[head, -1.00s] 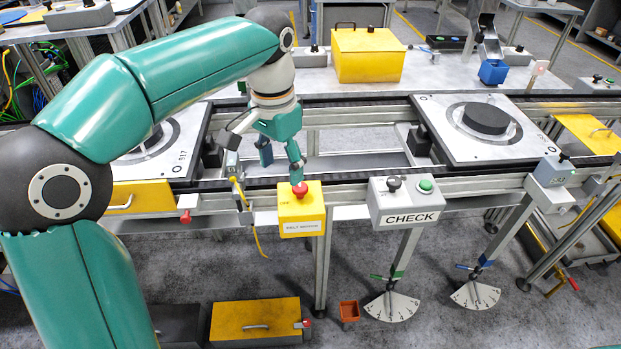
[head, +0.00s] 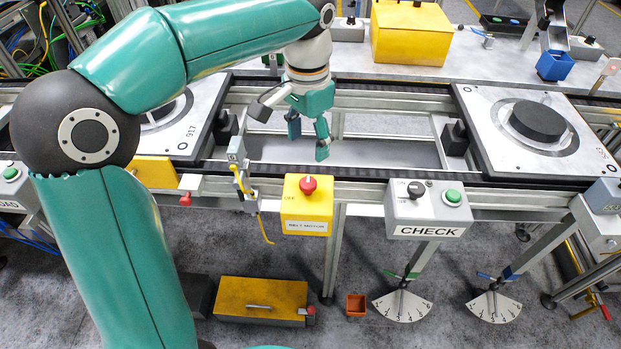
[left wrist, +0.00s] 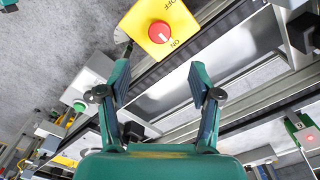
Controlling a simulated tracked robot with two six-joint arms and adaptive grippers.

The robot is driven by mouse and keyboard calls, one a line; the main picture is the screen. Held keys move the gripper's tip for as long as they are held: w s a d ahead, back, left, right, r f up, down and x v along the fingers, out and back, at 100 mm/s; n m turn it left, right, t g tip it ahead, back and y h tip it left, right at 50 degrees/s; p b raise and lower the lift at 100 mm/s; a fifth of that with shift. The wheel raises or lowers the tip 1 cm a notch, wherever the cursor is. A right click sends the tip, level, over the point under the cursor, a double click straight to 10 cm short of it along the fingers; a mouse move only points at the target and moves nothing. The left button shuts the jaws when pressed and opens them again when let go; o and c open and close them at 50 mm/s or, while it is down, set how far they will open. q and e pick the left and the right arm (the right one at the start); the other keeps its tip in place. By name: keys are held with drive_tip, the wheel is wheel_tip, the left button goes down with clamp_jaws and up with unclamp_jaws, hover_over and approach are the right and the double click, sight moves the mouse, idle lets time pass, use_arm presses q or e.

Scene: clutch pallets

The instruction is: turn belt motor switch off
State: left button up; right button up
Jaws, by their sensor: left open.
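The belt motor switch is a yellow box (head: 306,213) with a red knob (head: 308,185) on top and a BELT MOTOR label on its front. It is fixed at the front edge of the conveyor. My left gripper (head: 308,143) is open and empty, behind and above the box in the head view, apart from the knob. In the left wrist view the red knob (left wrist: 159,32) lies ahead, beyond the gap between the open fingers (left wrist: 158,82), with OFF and ON marked on opposite sides. I cannot tell which mark the knob points to. My right gripper is not in view.
A grey CHECK box (head: 428,213) with a black knob and green button stands right of the switch. A grey post with a yellow cable (head: 239,180) stands close on its left. Pallets (head: 545,128) with black discs sit on the conveyor on both sides.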

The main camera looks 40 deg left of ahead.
sight(308, 182)
use_arm(q)
wheel_tip(308, 182, down, 11)
drive_tip(key=shift+f, duration=0.1)
drive_tip(key=shift+s, duration=0.1)
drive_tip(key=shift+c, duration=0.2)
drive_tip(key=c, duration=1.1)
